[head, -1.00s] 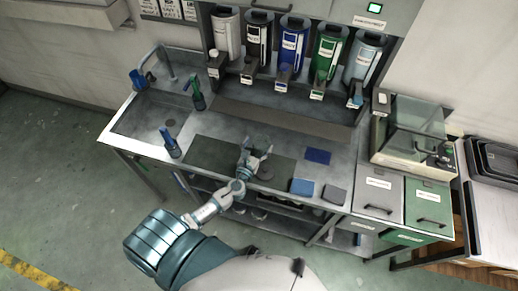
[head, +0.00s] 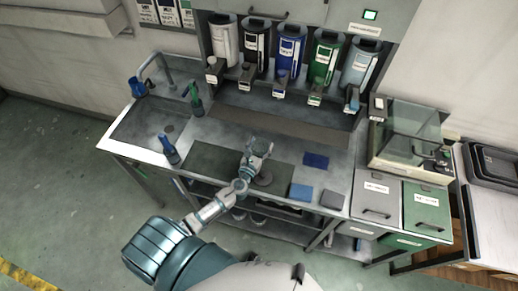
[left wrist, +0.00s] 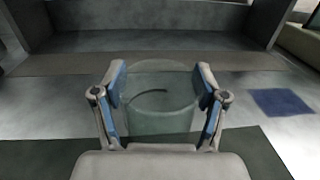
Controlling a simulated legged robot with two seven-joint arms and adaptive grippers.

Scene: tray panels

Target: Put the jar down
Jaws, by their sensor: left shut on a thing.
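The jar (left wrist: 160,100) is a clear, see-through vessel. In the left wrist view it sits between the two blue-padded fingers of my left gripper (left wrist: 162,98), which is shut on it. In the head view the jar (head: 261,141) shows faintly at the end of my left gripper (head: 258,152), over the back part of the dark mat (head: 215,162) on the steel counter. I cannot tell whether its base touches the surface. My right gripper is not in view.
A sink (head: 150,120) is at the left, with a blue bottle (head: 169,148) and a green bottle (head: 193,99) nearby. Several dispensers stand along the back. A glass-sided box (head: 408,135) stands farther right.

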